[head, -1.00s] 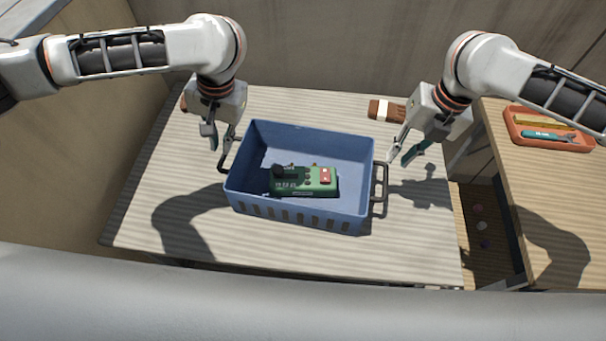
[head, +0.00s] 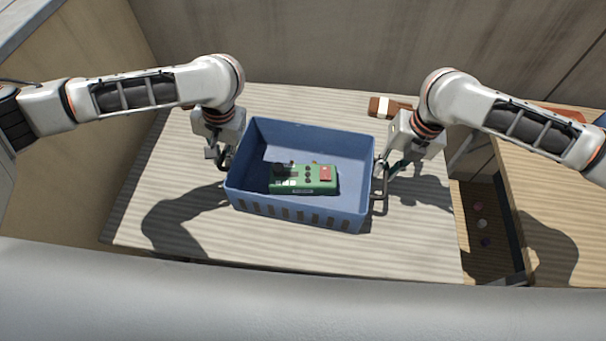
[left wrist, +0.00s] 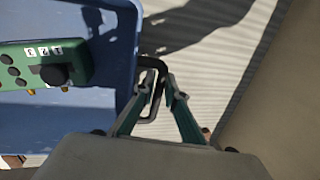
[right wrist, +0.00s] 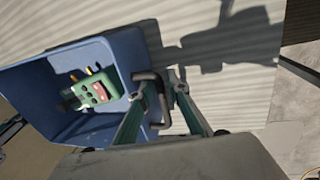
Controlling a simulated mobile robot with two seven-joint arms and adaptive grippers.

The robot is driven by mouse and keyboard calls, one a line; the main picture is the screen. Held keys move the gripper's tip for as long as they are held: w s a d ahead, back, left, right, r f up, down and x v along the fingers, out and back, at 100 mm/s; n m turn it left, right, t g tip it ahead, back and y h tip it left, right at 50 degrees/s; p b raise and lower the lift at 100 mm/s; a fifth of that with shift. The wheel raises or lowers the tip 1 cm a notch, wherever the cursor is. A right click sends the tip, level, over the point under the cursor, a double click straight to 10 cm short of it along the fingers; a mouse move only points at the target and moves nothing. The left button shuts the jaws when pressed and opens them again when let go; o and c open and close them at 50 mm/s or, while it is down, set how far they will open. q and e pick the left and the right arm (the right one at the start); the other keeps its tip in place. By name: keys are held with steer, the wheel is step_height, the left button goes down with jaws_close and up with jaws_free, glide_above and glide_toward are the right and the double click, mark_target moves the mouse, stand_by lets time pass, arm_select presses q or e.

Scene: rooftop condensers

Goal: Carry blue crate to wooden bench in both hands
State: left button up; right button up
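The blue crate (head: 352,205) stands upright on a light striped wooden top (head: 410,240) with a dark loop handle at each end. A green box with buttons (head: 310,180) lies inside it. My left gripper (head: 223,160) is at the crate's left handle; in the left wrist view its fingers (left wrist: 162,74) are apart, with the handle bar (left wrist: 158,95) between them. My right gripper (head: 383,168) is at the right handle; in the right wrist view its fingers (right wrist: 158,84) are apart on either side of the handle bar (right wrist: 163,110). Finger contact with the handles cannot be told.
A brown object with a white band (head: 388,107) lies behind the crate. A second wooden surface (head: 530,190) stands to the right, across a gap with small round things low down. A wall rises behind. The striped top is clear in front of the crate.

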arm_select(q)
jaws_close()
arm_select(e)
jaws_close()
arm_select(q)
steer(key=shift+w+r, duration=0.1)
steer(key=shift+r, duration=0.15)
arm_select(e)
steer(key=shift+w+r, duration=0.1)
steer(key=shift+r, duration=0.15)
